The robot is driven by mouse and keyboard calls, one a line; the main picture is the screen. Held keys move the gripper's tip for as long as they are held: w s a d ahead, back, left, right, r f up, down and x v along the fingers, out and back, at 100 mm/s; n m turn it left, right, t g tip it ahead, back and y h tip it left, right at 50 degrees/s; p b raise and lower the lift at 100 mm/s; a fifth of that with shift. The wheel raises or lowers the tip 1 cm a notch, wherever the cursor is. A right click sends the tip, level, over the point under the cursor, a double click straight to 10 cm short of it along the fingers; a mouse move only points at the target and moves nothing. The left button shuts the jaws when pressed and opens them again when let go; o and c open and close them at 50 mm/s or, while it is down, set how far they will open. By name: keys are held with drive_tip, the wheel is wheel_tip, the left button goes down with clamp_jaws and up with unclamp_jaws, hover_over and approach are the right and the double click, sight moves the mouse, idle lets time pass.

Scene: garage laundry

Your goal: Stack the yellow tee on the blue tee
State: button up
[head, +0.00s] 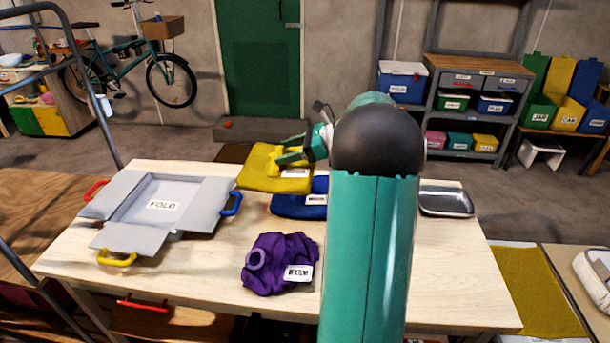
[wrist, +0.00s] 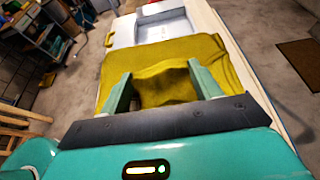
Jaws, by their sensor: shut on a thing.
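The yellow tee (head: 268,171) is a folded cloth with a white label. In the head view it is at the table's far middle, above and partly over the far left part of the blue tee (head: 290,206). The blue tee lies folded on the table, its right part hidden behind my arm. My gripper (head: 287,156) is shut on the yellow tee's right side. In the wrist view the yellow tee (wrist: 165,60) spreads out beyond my two green fingers, with cloth bunched between them. I cannot tell whether the yellow tee touches the blue one.
A grey folding board (head: 160,207) with coloured handles lies on the table's left. A crumpled purple garment (head: 278,264) lies at the front middle. A metal tray (head: 446,200) is at the right. The table's front left and front right are clear.

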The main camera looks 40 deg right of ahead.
drive_tip(key=d+f, duration=0.1)
drive_tip(key=d, duration=0.1)
drive_tip(key=w+d+f, duration=0.1)
drive_tip(key=d, duration=0.1)
drive_tip(key=d+f, duration=0.1)
drive_tip(key=d, duration=0.1)
drive_tip(key=shift+w+d+f, duration=0.1)
drive_tip(key=shift+w+d, duration=0.25)
drive_tip(key=shift+d, duration=0.05)
drive_tip(key=shift+w+d+f, duration=0.25)
drive_tip(key=shift+d+f, duration=0.55)
drive_tip(key=shift+f, duration=0.65)
drive_tip(key=shift+w+d+f, duration=0.3)
drive_tip(key=shift+d+f, duration=0.45)
drive_tip(key=shift+f, duration=0.75)
drive_tip(key=shift+w+d+f, duration=0.25)
drive_tip(key=shift+d+f, duration=0.55)
drive_tip(key=shift+f, duration=0.65)
drive_tip(key=shift+f, duration=0.5)
drive_tip(key=shift+f, duration=0.1)
